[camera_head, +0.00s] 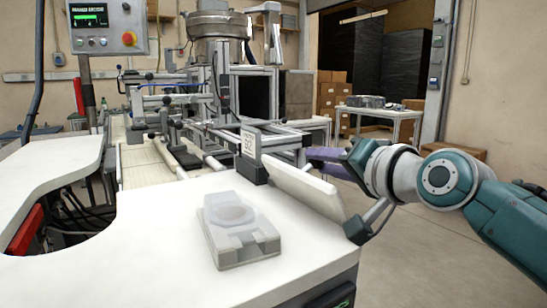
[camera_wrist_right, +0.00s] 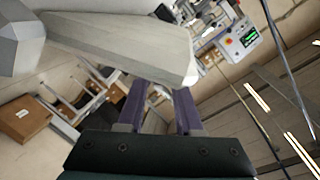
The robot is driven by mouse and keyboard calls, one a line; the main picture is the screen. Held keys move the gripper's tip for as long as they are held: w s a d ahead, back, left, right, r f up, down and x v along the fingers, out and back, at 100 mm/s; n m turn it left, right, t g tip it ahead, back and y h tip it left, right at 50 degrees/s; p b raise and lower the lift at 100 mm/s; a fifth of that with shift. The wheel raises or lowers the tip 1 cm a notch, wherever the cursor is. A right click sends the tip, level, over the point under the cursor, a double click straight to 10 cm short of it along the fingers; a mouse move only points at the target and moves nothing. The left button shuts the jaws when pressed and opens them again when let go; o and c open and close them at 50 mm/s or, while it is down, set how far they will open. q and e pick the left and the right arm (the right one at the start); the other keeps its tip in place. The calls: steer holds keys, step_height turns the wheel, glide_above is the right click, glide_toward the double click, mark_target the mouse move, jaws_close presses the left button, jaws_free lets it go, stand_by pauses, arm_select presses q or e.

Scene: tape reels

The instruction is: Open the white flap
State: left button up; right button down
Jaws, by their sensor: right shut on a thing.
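The white flap (camera_head: 306,189) is a pale panel at the right edge of the white table, standing tilted up from the tabletop. In the right wrist view its grey-white side (camera_wrist_right: 125,42) fills the upper middle. My right gripper (camera_head: 312,160) reaches in from the right with purple fingers at the far side of the flap. In the wrist view the fingers (camera_wrist_right: 161,92) sit a little apart at the flap's edge, shut on it; the exact contact is partly hidden. My left gripper is in neither view.
A translucent pale case (camera_head: 238,230) lies on the white table (camera_head: 150,250) left of the flap. A metal machine frame (camera_head: 215,110) stands behind. Floor to the right is open.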

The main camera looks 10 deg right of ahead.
steer(key=shift+w+d+f+m+g+y+b, duration=0.2)
steer(key=shift+d+f+m+y+b, duration=0.1)
steer(key=shift+d+m+b, duration=0.4)
steer(key=shift+w+d+f+m+g+y+b, duration=0.1)
steer(key=shift+w+d+f+m+y+b, duration=0.25)
steer(key=shift+m, duration=0.55)
steer(key=shift+w+d+f+m+g+y+b, duration=0.1)
steer(key=shift+d+f+m+y+b, duration=0.1)
steer(key=shift+d+m+b, duration=0.55)
steer(key=shift+a, duration=0.1)
steer(key=c, duration=0.6)
jaws_free()
steer(key=p+v, duration=0.3)
steer(key=v, duration=0.7)
